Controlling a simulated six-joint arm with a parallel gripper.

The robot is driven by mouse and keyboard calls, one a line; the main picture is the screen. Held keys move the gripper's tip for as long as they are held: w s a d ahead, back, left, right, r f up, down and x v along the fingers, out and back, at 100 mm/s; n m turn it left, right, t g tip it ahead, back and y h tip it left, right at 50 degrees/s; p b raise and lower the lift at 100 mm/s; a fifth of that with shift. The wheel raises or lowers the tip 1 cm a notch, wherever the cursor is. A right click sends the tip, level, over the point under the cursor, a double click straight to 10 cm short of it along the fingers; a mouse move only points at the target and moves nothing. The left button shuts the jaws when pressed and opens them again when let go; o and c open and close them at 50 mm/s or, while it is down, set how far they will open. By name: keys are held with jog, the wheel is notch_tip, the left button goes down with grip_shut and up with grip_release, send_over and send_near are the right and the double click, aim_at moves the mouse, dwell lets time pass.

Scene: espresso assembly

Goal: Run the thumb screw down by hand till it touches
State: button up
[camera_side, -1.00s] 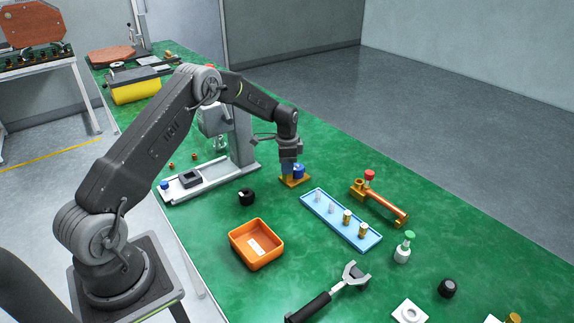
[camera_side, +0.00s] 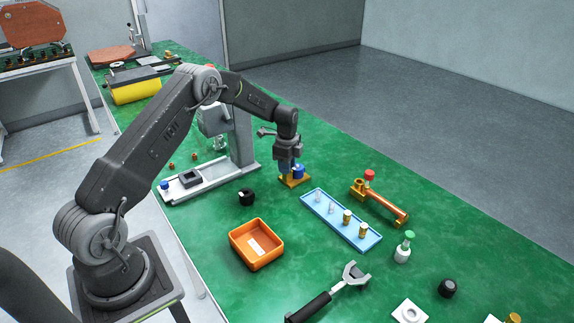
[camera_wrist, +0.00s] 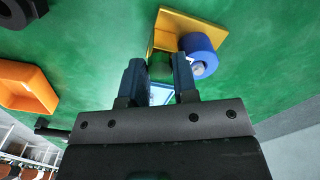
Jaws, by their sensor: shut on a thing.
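A gold fixture (camera_side: 293,182) stands on the green bench and also shows in the wrist view (camera_wrist: 196,27). A blue round part (camera_wrist: 200,52) with a pale centre sits on it, just right of my fingers in the wrist view; it also shows in the side view (camera_side: 299,171). My gripper (camera_side: 288,168) points down at the fixture. In the wrist view my gripper (camera_wrist: 159,72) has its fingers closed around a small dark green part (camera_wrist: 160,68), apparently the thumb screw, at the gold fixture. Its lower end is hidden, so I cannot tell whether it touches.
A grey stand (camera_side: 240,135) is close behind my gripper. A light blue tray (camera_side: 318,205) with several small parts, an orange bin (camera_side: 257,262), a black ring (camera_side: 247,197) and a copper-coloured fixture with a red knob (camera_side: 370,176) are nearby. Bench between them is clear.

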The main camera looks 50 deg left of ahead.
jog(key=o, duration=0.7)
jog(key=shift+c, duration=0.2)
notch_tip(320, 180, up, 14)
dwell(0.4)
jog(key=s+d+r+n+t, duration=0.3)
jog(key=s+d+r+n, duration=0.3)
jog(key=s+d+r, duration=0.9)
jog(key=s+d+n+t, duration=0.1)
jog(key=s+d+n, duration=0.2)
jog(key=s, duration=0.6)
jog(key=s+d+f+n+t, duration=0.1)
jog(key=s+d+n, duration=0.2)
jog(key=s, duration=0.5)
jog(key=shift+s+d+f+t, duration=0.3)
jog(key=shift+s+d, duration=0.1)
jog(key=shift+d, duration=0.05)
